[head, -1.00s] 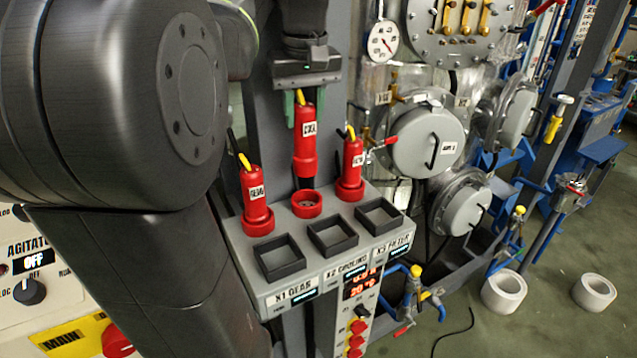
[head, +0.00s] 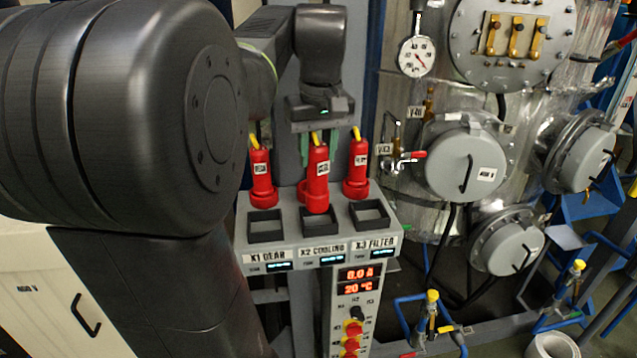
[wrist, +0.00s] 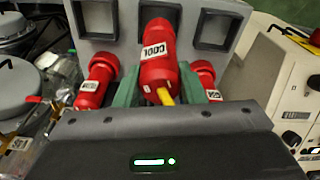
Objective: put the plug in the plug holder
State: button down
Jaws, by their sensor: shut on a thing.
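The red plug labelled COOL (head: 317,185) hangs nearly upright below my gripper (head: 318,146). My green fingers are shut on its upper part, on both sides. In the wrist view the plug (wrist: 157,62) sits between the fingers (wrist: 160,88), its yellow cable towards me. Its lower end overlaps the back of the middle square plug holder (head: 324,235), marked X2 COOLING, in the head view. I cannot tell its height above the holder.
Two other red plugs stand upright in sockets, one left (head: 261,180) and one right (head: 357,175). Square holders X1 (head: 265,237) and X3 (head: 370,225) flank the middle one and look empty. A vessel with round covers (head: 465,165) stands to the right.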

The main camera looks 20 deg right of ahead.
aim_at(318, 173)
jog(key=shift+s+f, duration=0.1)
jog(key=shift+f, duration=2.2)
jog(key=shift+f, duration=0.15)
jog(key=c, duration=0.9)
grip_release()
jog(key=r, duration=0.4)
jog(key=s+r, duration=0.1)
jog(key=r, duration=0.7)
jog(key=shift+s+r, duration=0.15)
jog(key=shift+s, duration=0.1)
